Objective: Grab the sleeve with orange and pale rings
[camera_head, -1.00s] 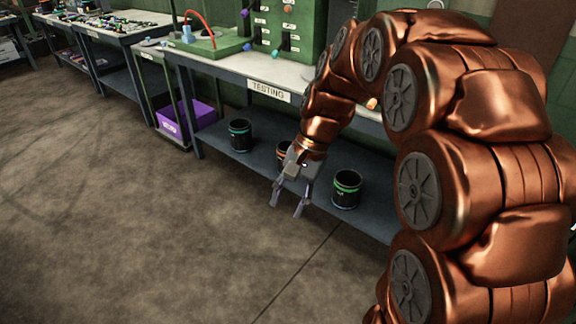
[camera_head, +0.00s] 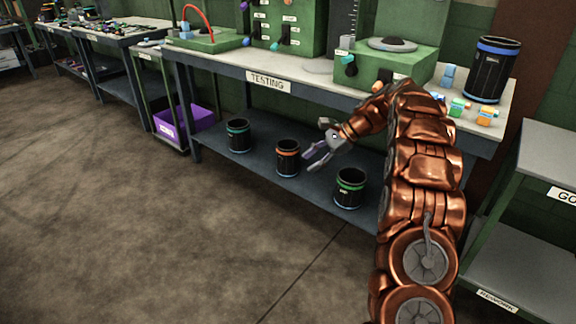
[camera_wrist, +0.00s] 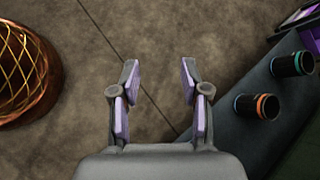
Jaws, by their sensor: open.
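The black sleeve with an orange ring at its top and a pale ring at its base (camera_head: 287,160) stands upright on the lower shelf in the head view. In the wrist view the orange-ringed sleeve (camera_wrist: 254,106) lies at the right, outside the jaws. My gripper (camera_head: 315,143) is just right of it in the head view, apart from it. In the wrist view my gripper (camera_wrist: 159,68) is open and empty over bare floor. A teal-ringed sleeve (camera_head: 238,136) stands to its left and a green-ringed sleeve (camera_head: 350,190) to its right.
The lower shelf (camera_head: 255,180) is under the TESTING table (camera_head: 225,68), whose top overhangs it. A large black container (camera_head: 492,72) and green equipment stand on top. A purple bin (camera_head: 190,122) is at the left. The floor in front is clear.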

